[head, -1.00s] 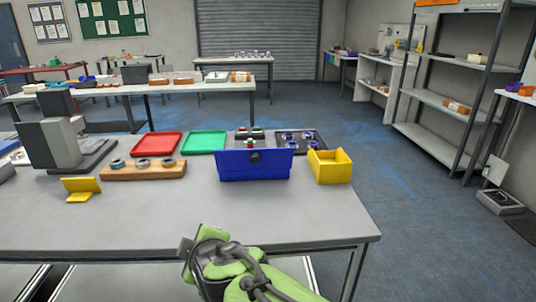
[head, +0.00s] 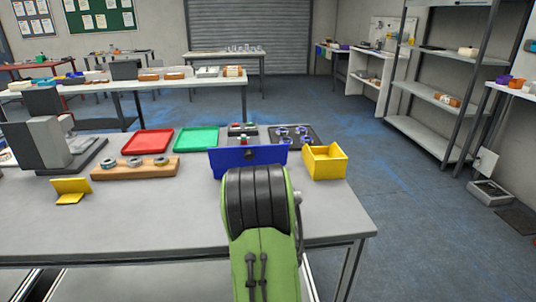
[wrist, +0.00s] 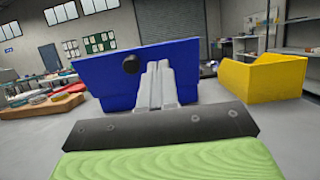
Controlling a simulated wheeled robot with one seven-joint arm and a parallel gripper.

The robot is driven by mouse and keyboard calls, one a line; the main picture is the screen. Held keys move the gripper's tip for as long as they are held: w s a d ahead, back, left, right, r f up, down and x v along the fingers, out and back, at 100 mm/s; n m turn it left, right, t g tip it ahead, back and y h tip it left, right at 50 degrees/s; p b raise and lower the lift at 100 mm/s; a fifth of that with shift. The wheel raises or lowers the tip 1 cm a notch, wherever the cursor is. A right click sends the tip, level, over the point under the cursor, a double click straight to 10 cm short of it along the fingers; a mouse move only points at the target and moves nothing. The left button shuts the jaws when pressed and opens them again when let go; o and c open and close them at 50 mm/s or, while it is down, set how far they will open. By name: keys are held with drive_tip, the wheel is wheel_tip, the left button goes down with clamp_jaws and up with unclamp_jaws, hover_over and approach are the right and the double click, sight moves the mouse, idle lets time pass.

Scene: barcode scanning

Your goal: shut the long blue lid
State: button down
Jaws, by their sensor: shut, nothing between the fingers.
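The long blue lid (head: 220,162) stands steeply up near the right end of the table, its broad face with a dark round knob (wrist: 131,64) towards me. In the wrist view the lid (wrist: 100,80) fills the middle. My gripper (wrist: 158,68) is shut and empty, its pale fingers together in front of the lid, just right of the knob. I cannot tell if the fingertips touch the lid. In the head view my arm hides the fingers and the lower middle of the lid. Whatever lies directly behind the lid is mostly hidden.
A yellow bin (head: 325,162) stands close right of the lid. Green (head: 196,139) and red (head: 147,142) trays lie to the left, with a wooden block (head: 135,168) holding rings. A dark tray (head: 312,141) lies behind. The table front (head: 150,215) is clear.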

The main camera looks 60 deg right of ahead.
sight(266, 145)
drive_tip(key=p+x, duration=0.2)
drive_tip(key=x, duration=0.4)
drive_tip(key=shift+w+d+r, duration=0.1)
drive_tip(key=shift+w+r, duration=0.1)
drive_tip(key=shift+r, duration=0.1)
drive_tip(key=shift+w+d+p, duration=0.25)
drive_tip(key=shift+d+p, duration=0.05)
drive_tip(key=shift+p, duration=0.1)
